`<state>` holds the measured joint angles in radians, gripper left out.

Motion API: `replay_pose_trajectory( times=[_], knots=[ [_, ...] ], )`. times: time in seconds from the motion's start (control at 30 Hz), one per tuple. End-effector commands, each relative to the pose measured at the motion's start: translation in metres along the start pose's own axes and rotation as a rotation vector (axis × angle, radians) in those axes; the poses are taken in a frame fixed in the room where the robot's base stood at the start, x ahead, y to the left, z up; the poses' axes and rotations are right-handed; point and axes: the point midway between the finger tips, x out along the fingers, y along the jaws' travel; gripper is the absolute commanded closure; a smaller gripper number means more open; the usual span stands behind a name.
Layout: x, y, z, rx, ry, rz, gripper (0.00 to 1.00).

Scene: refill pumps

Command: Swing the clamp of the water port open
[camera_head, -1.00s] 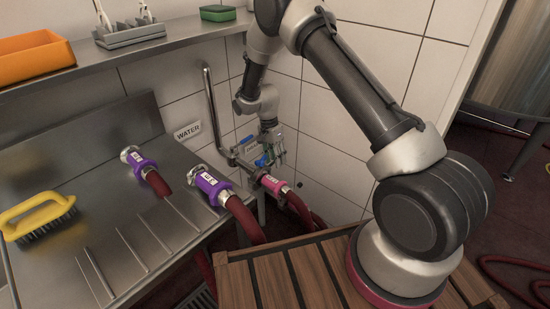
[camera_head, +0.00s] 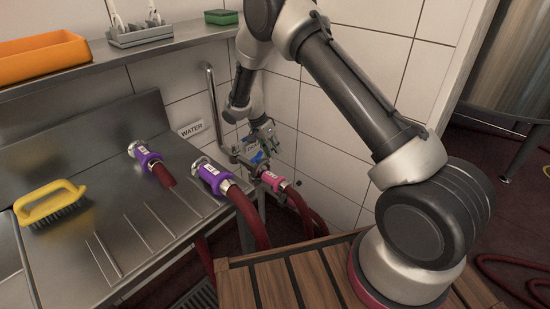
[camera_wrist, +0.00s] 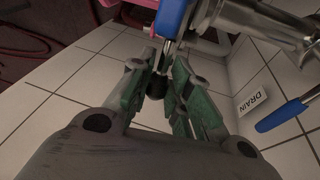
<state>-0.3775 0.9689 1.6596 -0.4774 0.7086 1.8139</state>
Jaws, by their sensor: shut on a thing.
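My gripper (camera_head: 264,145) is at these fittings. In the wrist view the green-padded fingers of my gripper (camera_wrist: 162,88) are closed around a small dark and grey metal piece (camera_wrist: 158,84), which looks like part of the clamp. A blue handle (camera_wrist: 171,18) is just beyond the fingertips. How far the clamp is swung cannot be told.
A second blue handle (camera_wrist: 284,114) and a DRAIN sign (camera_wrist: 253,100) are close to the right. Two purple-collared hoses (camera_head: 214,178) lie on the steel sink top, with a yellow brush (camera_head: 52,205). The wooden crate (camera_head: 262,284) stands in front.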

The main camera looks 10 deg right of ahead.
Motion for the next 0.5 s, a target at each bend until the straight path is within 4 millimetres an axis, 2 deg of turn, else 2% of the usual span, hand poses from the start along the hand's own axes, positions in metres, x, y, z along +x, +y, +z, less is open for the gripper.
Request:
replay_pose_trajectory(
  times=[0.2,0.5],
  knots=[
    [-0.024,0.004,0.011,0.028,0.184,-0.006,1.0],
    [-0.047,0.009,0.026,0.072,0.393,-0.014,1.0]
  ],
)
